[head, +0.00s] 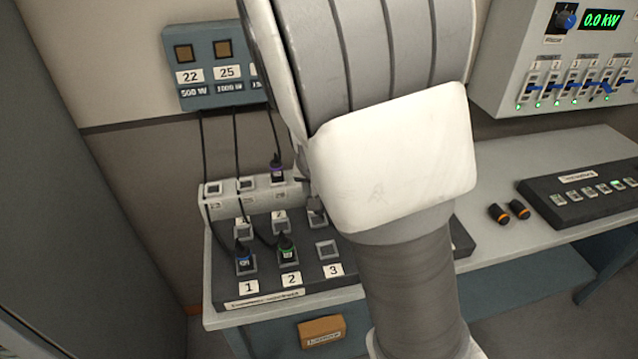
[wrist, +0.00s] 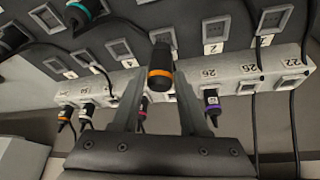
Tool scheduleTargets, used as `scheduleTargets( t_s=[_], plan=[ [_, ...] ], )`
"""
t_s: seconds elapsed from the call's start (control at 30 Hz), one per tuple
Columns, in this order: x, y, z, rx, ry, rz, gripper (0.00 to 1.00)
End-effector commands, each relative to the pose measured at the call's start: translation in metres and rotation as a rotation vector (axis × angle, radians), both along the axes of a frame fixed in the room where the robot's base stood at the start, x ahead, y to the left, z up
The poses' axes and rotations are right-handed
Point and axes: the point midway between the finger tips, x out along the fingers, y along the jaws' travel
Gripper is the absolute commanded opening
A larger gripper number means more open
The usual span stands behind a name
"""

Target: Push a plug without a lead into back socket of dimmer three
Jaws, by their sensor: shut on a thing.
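My gripper (wrist: 160,80) is shut on a black plug (wrist: 161,58) with an orange ring and no visible lead. In the wrist view the plug lies over the place between the back sockets labelled 2 (wrist: 215,29) and 4 (wrist: 120,49). It covers dimmer three's back socket there; I cannot tell whether it is seated. In the head view the front socket of dimmer three (head: 326,250) is empty, above the label 3 (head: 333,270). My arm hides most of the gripper and the plug in that view.
Leaded plugs sit in the front sockets of dimmers 1 (head: 245,260) and 2 (head: 287,249). Behind runs a pale socket strip (wrist: 240,84) with several plugs and hanging leads. Two loose orange-ringed plugs (head: 498,213) (head: 519,209) lie on the desk, left of a black console (head: 590,190).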

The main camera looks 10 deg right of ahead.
Motion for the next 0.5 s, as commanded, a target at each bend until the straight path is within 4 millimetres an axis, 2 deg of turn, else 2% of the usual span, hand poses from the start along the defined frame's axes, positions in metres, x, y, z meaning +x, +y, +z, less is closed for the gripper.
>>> scheduleTargets(
  t_s=[0.5],
  plan=[
    [0.013, -0.007, 0.005, -0.024, -0.137, 0.282, 0.0]
  ],
)
